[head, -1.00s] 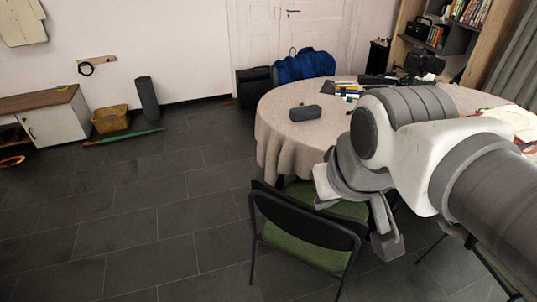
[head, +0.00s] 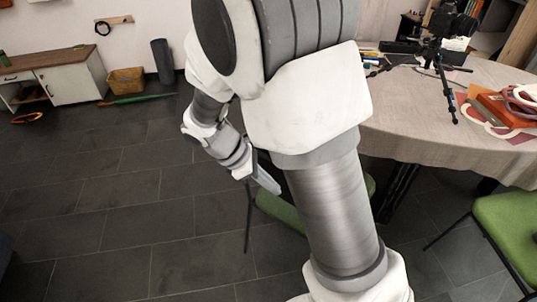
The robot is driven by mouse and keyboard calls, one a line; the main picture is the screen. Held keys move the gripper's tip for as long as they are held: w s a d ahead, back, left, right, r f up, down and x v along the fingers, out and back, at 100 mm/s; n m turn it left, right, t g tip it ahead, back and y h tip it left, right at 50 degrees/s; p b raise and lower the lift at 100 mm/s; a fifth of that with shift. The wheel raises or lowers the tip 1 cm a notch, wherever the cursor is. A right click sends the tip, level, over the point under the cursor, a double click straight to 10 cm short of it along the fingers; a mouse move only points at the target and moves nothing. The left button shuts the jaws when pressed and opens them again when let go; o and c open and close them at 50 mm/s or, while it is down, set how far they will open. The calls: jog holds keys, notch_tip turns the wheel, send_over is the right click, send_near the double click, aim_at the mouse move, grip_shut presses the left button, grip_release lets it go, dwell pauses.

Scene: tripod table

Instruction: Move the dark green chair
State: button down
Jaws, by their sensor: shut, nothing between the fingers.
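The dark green chair (head: 282,208) stands at the near left side of the round table, mostly hidden behind my arm. A strip of its green seat and a thin dark leg show left of the arm, and a small piece of seat shows right of it. My gripper (head: 266,184) is shut and empty. It points down and to the right, overlapping the chair's upper left part in the picture. I cannot tell whether it touches the chair.
The clothed table (head: 415,130) carries a small black tripod (head: 440,75) and red-orange items (head: 505,110). A brighter green chair (head: 512,228) stands at the right. A cabinet (head: 65,80), basket (head: 126,81) and dark cylinder (head: 162,62) line the wall. The tiled floor at left is open.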

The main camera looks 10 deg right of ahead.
notch_tip(320, 180, down, 46)
jog(key=w+a+n+t+h+b, duration=0.1)
jog(key=n+t+h+b, duration=0.2)
jog(key=n+t+b, duration=0.75)
jog(key=w+a+n+t+h+b, duration=0.1)
jog(key=a+n+t+h+b, duration=0.15)
jog(key=n, duration=1.55)
jog(key=s+d+x, duration=0.1)
jog(key=x, duration=1.3)
jog(key=shift+r+h, duration=0.35)
jog(key=shift+r, duration=0.05)
jog(key=shift+w+d, duration=0.1)
jog(key=shift+w, duration=0.15)
